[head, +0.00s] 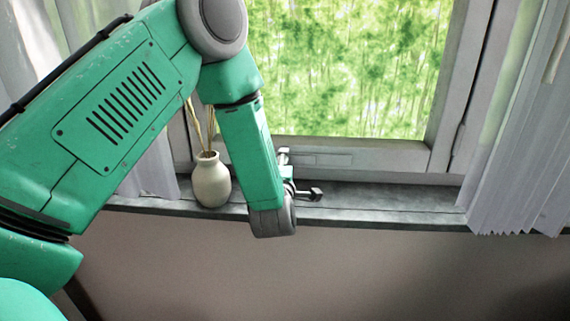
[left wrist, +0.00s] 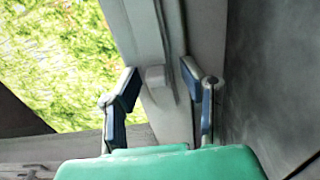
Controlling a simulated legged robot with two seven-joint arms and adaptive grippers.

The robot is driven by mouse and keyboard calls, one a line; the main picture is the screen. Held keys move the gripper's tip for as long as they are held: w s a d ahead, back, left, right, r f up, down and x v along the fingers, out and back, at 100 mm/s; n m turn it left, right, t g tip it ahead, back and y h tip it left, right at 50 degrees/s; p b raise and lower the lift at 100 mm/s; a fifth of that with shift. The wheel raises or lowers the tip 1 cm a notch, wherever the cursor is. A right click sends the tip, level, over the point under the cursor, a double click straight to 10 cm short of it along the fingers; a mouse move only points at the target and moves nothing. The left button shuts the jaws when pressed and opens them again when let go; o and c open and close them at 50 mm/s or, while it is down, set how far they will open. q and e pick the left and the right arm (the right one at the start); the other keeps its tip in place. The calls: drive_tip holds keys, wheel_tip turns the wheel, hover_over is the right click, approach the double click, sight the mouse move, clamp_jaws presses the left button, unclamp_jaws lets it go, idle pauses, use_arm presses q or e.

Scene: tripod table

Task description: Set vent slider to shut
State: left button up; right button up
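The vent slider's long, low grey housing (head: 325,160) is on the window's bottom frame in the head view. In the left wrist view a small pale grey knob (left wrist: 155,76) sits on this strip. My left gripper (head: 299,175) is at the left end of the housing, just above the sill. Its two fingers are spread apart, and in the left wrist view the gripper (left wrist: 160,92) has the knob between its fingertips with gaps on both sides. The left finger overlaps the glass edge in that view. My right gripper is in neither view.
A cream vase (head: 211,180) with dry stems stands on the sill (head: 390,200), close to the left of my left forearm. Curtains (head: 525,130) hang at both sides. The sill to the right of the gripper is clear up to the right curtain.

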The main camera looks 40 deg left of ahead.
use_arm(q)
drive_tip(key=v, duration=1.2)
drive_tip(key=shift+a+f, duration=0.1)
